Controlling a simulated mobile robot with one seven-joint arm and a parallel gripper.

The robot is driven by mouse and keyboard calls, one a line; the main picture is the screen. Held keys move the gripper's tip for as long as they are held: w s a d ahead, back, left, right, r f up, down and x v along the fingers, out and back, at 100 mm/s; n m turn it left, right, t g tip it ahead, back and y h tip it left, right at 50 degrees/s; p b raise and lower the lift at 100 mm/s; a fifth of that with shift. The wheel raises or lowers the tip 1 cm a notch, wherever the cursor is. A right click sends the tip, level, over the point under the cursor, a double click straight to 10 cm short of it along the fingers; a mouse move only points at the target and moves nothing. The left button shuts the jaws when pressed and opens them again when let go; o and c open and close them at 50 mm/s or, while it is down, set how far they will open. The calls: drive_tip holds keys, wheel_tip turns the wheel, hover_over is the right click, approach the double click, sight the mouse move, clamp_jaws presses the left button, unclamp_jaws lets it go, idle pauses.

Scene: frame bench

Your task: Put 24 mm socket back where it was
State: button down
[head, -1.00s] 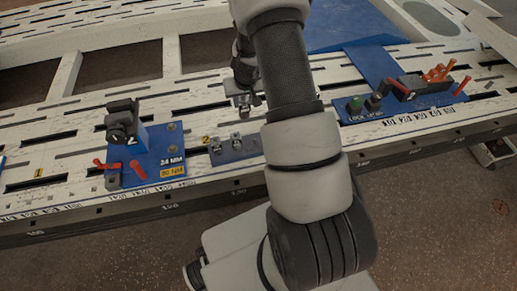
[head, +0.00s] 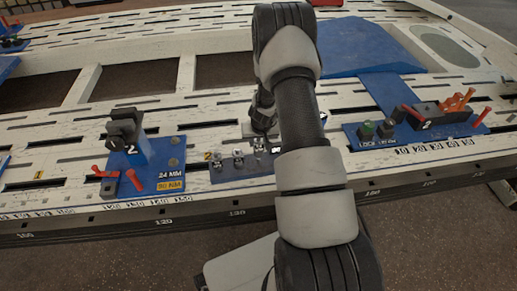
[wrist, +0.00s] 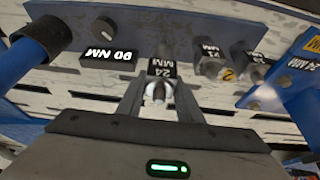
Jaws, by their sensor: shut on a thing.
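My gripper (wrist: 158,97) is shut on the 24 mm socket (wrist: 159,91), a bright metal piece between the fingertips in the wrist view. It is at the socket rack (wrist: 150,22), beside the tag reading 24 MM (wrist: 162,68). I cannot tell whether the socket is seated or just above its place. Other sockets (wrist: 212,65) stand along the rack to the right. In the head view the rack (head: 228,175) lies at the bench's front edge, and my gripper (head: 262,128) is at its far right side, partly hidden by my arm.
A blue fixture (head: 150,155) marked 2, 24 MM and 90 NM stands left of the rack. A blue plate (head: 410,134) with a black block and red pieces lies right. The bench top has slots.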

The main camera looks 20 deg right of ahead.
sight(258, 148)
drive_tip(key=shift+f+b, duration=0.3)
drive_tip(key=shift+f, duration=1.15)
drive_tip(key=shift+f+b, duration=0.6)
drive_tip(key=shift+f, duration=0.05)
drive_tip(key=c, duration=1.3)
unclamp_jaws()
drive_tip(key=shift+o, duration=0.2)
